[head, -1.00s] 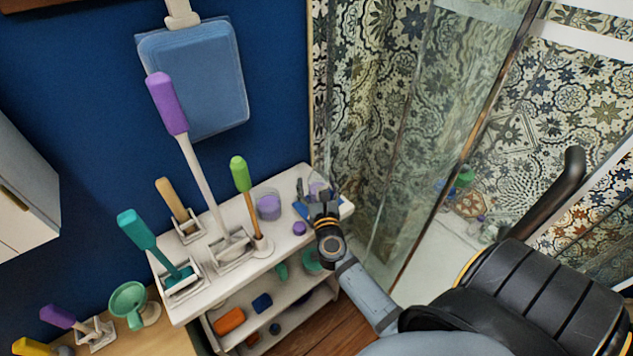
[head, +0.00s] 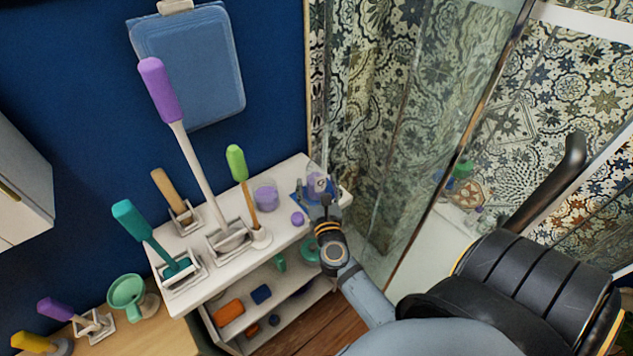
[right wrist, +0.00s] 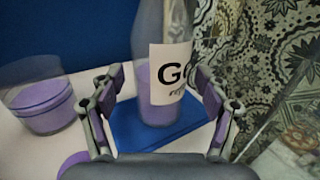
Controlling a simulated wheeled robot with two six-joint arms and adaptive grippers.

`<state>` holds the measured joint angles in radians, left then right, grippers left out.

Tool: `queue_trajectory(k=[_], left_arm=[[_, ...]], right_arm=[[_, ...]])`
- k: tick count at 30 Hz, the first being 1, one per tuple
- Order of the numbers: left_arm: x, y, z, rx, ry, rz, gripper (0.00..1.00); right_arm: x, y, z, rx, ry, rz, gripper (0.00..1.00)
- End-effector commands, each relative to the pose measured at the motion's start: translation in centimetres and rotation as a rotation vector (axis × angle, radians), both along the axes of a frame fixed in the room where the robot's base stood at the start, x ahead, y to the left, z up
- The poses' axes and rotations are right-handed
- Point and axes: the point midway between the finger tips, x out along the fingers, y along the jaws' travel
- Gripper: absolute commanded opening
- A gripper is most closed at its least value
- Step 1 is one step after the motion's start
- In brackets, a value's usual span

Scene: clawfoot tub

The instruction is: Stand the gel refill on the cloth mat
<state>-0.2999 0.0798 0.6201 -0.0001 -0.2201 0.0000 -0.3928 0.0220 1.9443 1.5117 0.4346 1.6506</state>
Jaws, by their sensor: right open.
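The gel refill (right wrist: 165,92) is a clear bottle with purple gel inside and a white label. It stands upright on the blue cloth mat (right wrist: 128,133) in the right wrist view. In the head view the bottle (head: 317,183) and the mat (head: 298,192) are at the right end of the white shelf top. My right gripper (right wrist: 160,88) is open, with one finger to either side of the bottle and a gap at both. It also shows in the head view (head: 325,205), on the near side of the bottle. The bottle's top is cut off in the wrist view. My left gripper is out of view.
A purple-filled glass (head: 265,195) and a small purple lid (head: 297,218) stand left of the mat. A green-handled brush (head: 238,165) and other brushes in holders are further left. The glass shower screen (head: 420,130) is close on the right.

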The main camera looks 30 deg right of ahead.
Motion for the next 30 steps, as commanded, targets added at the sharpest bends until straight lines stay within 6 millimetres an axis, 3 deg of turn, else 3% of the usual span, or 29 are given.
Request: queue_trajectory(k=[21, 30], left_arm=[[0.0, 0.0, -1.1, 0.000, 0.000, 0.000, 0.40], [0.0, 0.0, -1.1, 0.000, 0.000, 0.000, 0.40]], right_arm=[[-2.6, 1.2, -0.1, 0.001, 0.000, 0.000, 0.76], [-2.8, 1.2, 0.0, 0.000, 0.000, -0.001, 0.76]])
